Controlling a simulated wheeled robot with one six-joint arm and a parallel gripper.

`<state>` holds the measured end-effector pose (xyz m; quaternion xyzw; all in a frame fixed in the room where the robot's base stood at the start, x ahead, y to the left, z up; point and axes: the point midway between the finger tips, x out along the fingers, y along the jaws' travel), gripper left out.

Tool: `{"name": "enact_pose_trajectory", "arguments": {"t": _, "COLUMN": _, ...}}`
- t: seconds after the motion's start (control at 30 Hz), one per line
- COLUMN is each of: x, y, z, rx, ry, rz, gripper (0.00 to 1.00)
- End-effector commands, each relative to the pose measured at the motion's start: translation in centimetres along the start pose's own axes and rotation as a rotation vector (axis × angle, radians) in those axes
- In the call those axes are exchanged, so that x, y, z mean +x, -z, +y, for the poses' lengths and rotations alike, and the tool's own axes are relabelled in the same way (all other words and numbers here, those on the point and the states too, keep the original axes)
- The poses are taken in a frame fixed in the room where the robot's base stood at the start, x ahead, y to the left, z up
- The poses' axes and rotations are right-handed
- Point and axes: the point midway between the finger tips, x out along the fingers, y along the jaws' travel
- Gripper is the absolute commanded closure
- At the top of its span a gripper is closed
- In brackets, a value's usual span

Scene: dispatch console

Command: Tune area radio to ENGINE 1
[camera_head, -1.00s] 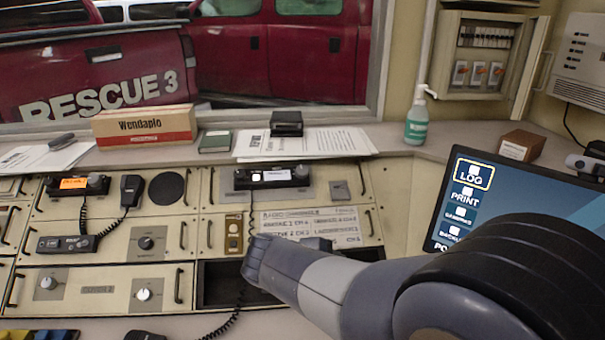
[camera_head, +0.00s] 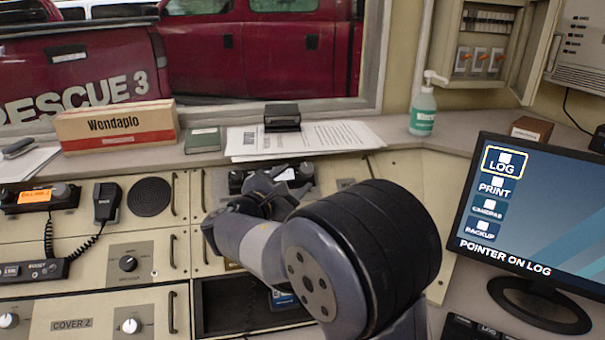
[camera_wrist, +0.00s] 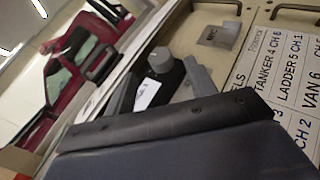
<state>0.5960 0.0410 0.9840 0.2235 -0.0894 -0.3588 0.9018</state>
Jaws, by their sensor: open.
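A black radio (camera_head: 236,182) sits on the console's upper panel, largely hidden behind my arm in the head view. In the wrist view its grey round knob (camera_wrist: 160,60) and white label (camera_wrist: 148,95) show between my fingers; the label's text is unreadable. My gripper (camera_head: 272,188) is open close to this radio, and it also shows in the wrist view (camera_wrist: 160,84). I cannot tell whether a finger touches the knob. The channel list (camera_wrist: 285,80) reads TANKER 4 CH 6 and LADDER 5 CH 1; the ENGINE 1 line is not readable.
Another radio with an orange display (camera_head: 40,197) and a hand microphone (camera_head: 107,203) are at left. A monitor (camera_head: 535,205) stands at right. Papers (camera_head: 300,138) and a Wendaplo box (camera_head: 115,126) lie on the ledge. An open dark bay (camera_head: 235,305) lies below my arm.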

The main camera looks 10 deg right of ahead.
Motion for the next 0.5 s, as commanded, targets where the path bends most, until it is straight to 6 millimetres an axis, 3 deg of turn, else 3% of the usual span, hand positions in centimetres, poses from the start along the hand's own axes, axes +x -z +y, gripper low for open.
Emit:
{"name": "enact_pose_trajectory", "arguments": {"t": 0.2, "x": 3.5, "y": 0.0, "z": -0.1, "rx": 0.001, "ry": 0.003, "rz": -0.001, "gripper": 0.47}}
{"name": "enact_pose_trajectory", "arguments": {"t": 0.5, "x": 4.7, "y": 0.0, "z": 0.0, "rx": 0.002, "ry": 0.001, "rz": 0.0, "gripper": 0.47}}
